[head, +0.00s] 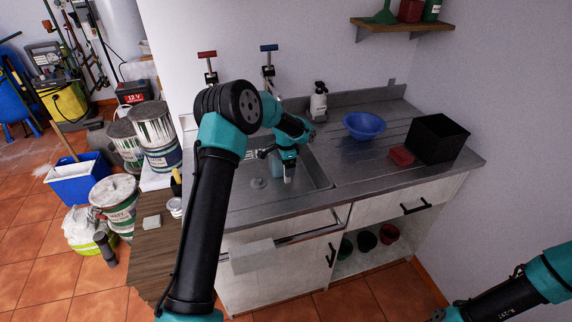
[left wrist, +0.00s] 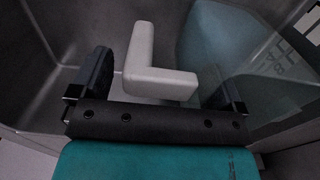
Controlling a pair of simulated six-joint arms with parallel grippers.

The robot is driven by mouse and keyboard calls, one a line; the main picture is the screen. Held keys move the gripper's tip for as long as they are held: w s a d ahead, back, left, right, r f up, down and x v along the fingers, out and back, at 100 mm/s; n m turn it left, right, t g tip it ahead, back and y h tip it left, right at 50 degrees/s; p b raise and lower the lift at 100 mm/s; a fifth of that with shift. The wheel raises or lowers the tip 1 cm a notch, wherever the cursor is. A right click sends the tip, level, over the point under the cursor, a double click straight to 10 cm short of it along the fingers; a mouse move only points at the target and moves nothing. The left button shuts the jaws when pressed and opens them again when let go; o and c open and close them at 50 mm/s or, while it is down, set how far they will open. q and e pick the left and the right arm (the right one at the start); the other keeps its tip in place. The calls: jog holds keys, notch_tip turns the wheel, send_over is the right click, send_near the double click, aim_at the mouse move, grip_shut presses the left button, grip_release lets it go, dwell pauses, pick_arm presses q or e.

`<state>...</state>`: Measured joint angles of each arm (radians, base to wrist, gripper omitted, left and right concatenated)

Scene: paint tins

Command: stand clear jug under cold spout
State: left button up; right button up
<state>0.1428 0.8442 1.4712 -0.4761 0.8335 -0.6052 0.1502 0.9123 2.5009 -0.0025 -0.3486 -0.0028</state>
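The clear jug stands in the metal sink (head: 318,178). Its bluish see-through body (head: 276,164) is mostly hidden behind my left gripper in the head view. In the left wrist view, its pale angular handle (left wrist: 158,80) lies between my left fingers, with the clear wall (left wrist: 215,50) behind. My left gripper (head: 288,178) is down in the sink, open around the handle, with gaps at both fingers. The blue-handled tap (head: 268,48) rises behind the sink; its spout is hidden by my arm. The red-handled tap (head: 207,55) is to its left. My right gripper (head: 438,314) is at the bottom edge, fingers unclear.
A soap bottle (head: 318,102) stands behind the sink. A blue bowl (head: 363,126), red sponge-like block (head: 401,155) and black box (head: 438,138) occupy the right counter. Paint tins (head: 155,130) stand at left. The front of the right counter is clear.

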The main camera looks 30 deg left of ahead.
pick_arm(q)
notch_tip(320, 180, up, 12)
jog(key=shift+r, duration=0.2)
dwell(0.6)
dwell(0.5)
